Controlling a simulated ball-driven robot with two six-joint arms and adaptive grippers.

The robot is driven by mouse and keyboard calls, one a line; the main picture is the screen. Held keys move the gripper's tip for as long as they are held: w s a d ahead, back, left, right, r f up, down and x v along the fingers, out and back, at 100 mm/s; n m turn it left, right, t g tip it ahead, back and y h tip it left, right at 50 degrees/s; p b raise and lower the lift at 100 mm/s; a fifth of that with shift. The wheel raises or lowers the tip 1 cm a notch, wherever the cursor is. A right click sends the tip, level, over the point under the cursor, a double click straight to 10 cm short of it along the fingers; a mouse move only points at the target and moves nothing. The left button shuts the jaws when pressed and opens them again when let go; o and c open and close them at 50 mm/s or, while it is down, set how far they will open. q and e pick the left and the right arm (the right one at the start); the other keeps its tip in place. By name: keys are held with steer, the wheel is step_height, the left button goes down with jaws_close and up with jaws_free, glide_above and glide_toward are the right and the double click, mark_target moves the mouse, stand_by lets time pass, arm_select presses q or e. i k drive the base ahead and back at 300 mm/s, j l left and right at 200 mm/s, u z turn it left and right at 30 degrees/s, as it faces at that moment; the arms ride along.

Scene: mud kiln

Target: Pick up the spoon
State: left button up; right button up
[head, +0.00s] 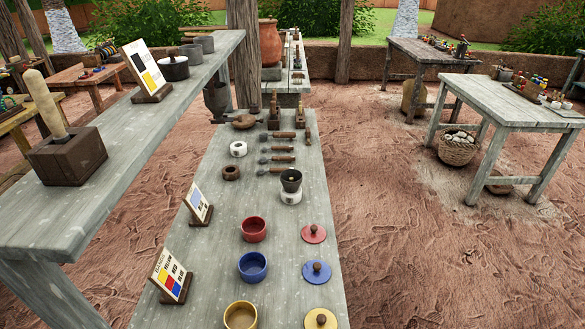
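I cannot pick out one spoon for certain. Several small tools with dark handles and greyish heads lie in a column on the low grey table (216,262), with their handles to the right. They include a top tool (285,135), one below it (283,148) and a lowest one (281,170). Their heads are too small to tell spoon from other tool. Another slim tool (308,137) lies upright in the picture to their right. Neither of my grippers shows.
Red (253,229), blue (253,267) and yellow (240,315) pots stand nearer on the low table, with matching lids to their right. Two sign cards (198,204) stand at its left edge. A higher grey shelf (110,150) overhangs on the left.

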mark_target(261, 172)
steer(key=l+u, duration=0.25)
steer(key=l, duration=0.4)
steer(key=l+u, duration=0.25)
steer(key=l, duration=0.4)
